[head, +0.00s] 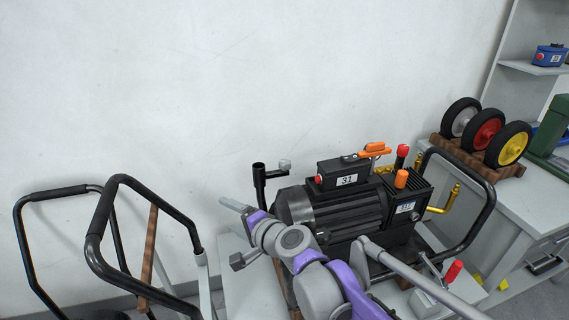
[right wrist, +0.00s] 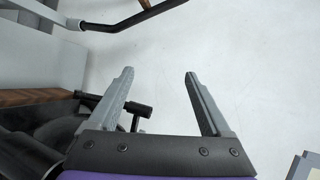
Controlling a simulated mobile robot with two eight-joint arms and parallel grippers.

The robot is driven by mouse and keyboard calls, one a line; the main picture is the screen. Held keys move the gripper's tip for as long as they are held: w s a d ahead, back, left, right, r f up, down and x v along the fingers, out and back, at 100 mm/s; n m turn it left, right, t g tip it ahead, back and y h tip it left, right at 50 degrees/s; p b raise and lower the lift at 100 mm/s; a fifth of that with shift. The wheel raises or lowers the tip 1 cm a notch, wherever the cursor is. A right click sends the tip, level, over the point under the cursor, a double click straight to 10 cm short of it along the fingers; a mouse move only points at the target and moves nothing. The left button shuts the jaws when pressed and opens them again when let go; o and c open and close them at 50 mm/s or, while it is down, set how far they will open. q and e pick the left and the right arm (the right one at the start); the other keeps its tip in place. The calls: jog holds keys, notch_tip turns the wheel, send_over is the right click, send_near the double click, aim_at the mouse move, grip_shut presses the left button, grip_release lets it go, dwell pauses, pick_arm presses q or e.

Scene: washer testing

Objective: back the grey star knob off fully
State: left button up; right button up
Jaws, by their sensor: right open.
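A small light-grey knob (head: 285,164) sits beside the top of a black upright post (head: 259,185), at the left end of the black motor unit; it looks like the grey star knob, though its lobes are too small to make out. My right gripper (head: 235,204) is open and empty, left of and below the knob, apart from it. In the right wrist view its two grey fingers (right wrist: 159,74) stand wide apart with only pale wall between them. The knob cannot be made out there. My left gripper is out of view.
The motor unit (head: 335,212) with its black box marked S1 (head: 345,173) stands close behind my right arm. Black tubular handles (head: 100,215) rise at the left. Several wheels (head: 484,130) stand on a wooden rack at the right. The wall above is bare.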

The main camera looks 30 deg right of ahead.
aim_at(284, 162)
jog(key=s+a+f+n+g, duration=0.3)
jog(key=s+f+n+g, duration=0.2)
jog(key=s+f+n, duration=0.7)
jog(key=w+d+r+m+t+h+p, duration=0.2)
jog(key=w+d+r+m+t+h, duration=0.2)
jog(key=w+r+m, duration=0.8)
jog(key=w+d+r+m+t+h+p, duration=0.2)
jog(key=w+d+r+m+t+h, duration=0.15)
jog(key=w+r+m, duration=0.8)
jog(key=w+d+f+m+g+h+p, duration=0.1)
jog(key=w+d+f+m+g+h, duration=0.1)
jog(key=d+f+m, duration=0.4)
jog(key=w+d+f+m+g+h+p, duration=0.1)
jog(key=w+d+f+m+g+h, duration=0.2)
jog(key=w+d+f+m, duration=0.3)
jog(key=w+d+f+m+g+h, duration=0.3)
jog(key=w+d+f+m+g, duration=0.1)
jog(key=d+f+m, duration=0.3)
jog(key=shift+d+f+m+g+p, duration=0.1)
jog(key=shift+d+m+g+p, duration=0.15)
jog(key=shift+d+m, duration=0.65)
jog(key=shift+d+f+m+g+p, duration=0.15)
jog(key=shift+d+m, duration=0.3)
jog(key=shift+d, duration=0.8)
jog(key=shift+r, duration=0.1)
